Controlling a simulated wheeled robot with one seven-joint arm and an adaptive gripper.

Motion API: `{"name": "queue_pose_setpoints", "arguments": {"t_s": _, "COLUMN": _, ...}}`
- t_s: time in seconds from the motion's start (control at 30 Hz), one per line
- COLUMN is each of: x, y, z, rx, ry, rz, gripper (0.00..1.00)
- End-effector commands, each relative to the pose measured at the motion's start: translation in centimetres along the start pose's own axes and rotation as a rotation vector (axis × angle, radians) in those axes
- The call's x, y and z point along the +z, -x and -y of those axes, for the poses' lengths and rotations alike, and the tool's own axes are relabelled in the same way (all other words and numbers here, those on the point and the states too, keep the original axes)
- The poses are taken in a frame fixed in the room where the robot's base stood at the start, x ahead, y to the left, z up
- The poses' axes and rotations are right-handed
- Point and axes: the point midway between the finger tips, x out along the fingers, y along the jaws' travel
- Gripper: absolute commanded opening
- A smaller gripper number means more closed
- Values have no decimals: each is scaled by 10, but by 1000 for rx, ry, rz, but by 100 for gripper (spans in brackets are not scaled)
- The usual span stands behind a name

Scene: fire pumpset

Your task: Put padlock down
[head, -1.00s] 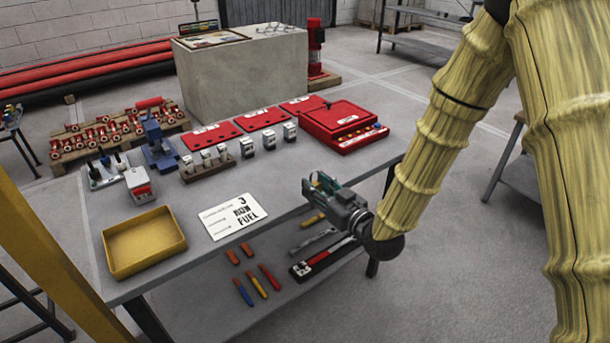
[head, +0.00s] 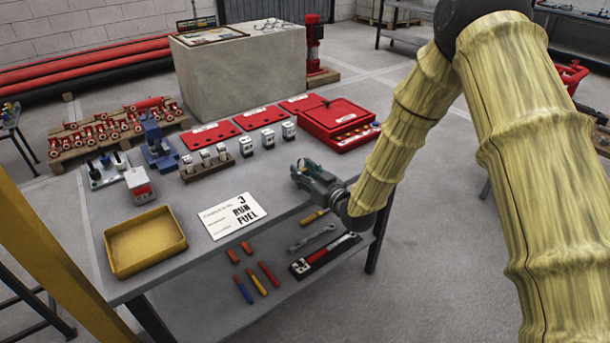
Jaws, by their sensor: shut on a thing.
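My gripper (head: 303,171) is over the right part of the grey table (head: 283,215), to the right of the white card and in front of the red case. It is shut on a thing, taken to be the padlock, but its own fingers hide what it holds. Three small white and dark padlocks stand apart in a row on the table: a left one (head: 248,146), a middle one (head: 268,139) and a right one (head: 288,131). More similar ones sit in a wooden block (head: 209,168) to their left. I cannot tell whether the held thing touches the table.
The open red case (head: 338,121) and flat red plates (head: 253,121) lie behind the padlocks. A yellow tray (head: 146,242) and a white card (head: 232,214) lie near the front. A blue device (head: 157,147) stands at left. Tools lie on the lower shelf.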

Motion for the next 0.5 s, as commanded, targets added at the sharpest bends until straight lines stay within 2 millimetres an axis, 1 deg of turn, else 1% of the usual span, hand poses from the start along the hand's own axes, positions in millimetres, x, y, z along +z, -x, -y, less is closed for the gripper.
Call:
{"name": "queue_pose_setpoints", "arguments": {"t_s": 0.03, "x": 6, "y": 0, "z": 0, "rx": 0, "ry": -1, "rz": 1, "gripper": 9}}
{"name": "queue_pose_setpoints", "arguments": {"t_s": 0.1, "x": 9, "y": -1, "z": 0, "rx": 0, "ry": 1, "rz": -1, "gripper": 9}}
{"name": "queue_pose_setpoints", "arguments": {"t_s": 0.5, "x": 15, "y": -1, "z": 0, "rx": 0, "ry": 1, "rz": -2, "gripper": 9}}
